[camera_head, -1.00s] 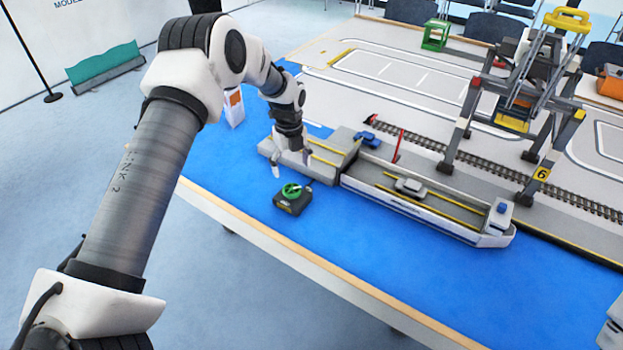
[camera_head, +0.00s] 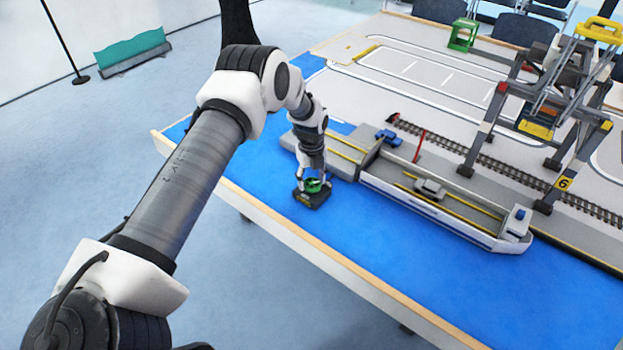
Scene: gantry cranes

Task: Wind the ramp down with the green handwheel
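The green handwheel (camera_head: 313,186) sits on a small dark box (camera_head: 311,198) on the blue mat near the table's front edge. My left gripper (camera_head: 314,184) points down over it, with one finger at each side of the wheel. The fingers hide part of the wheel, and I cannot tell whether they touch it. A grey panel that looks like the ramp (camera_head: 371,153) stands tilted up between the grey quay (camera_head: 340,150) and the ferry (camera_head: 440,212). My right gripper is out of view.
A grey car (camera_head: 430,188) is on the ferry's deck and a blue car (camera_head: 388,137) is behind the ramp. A gantry crane (camera_head: 540,125) stands over the rails at the right. The blue mat in front of the ferry is clear.

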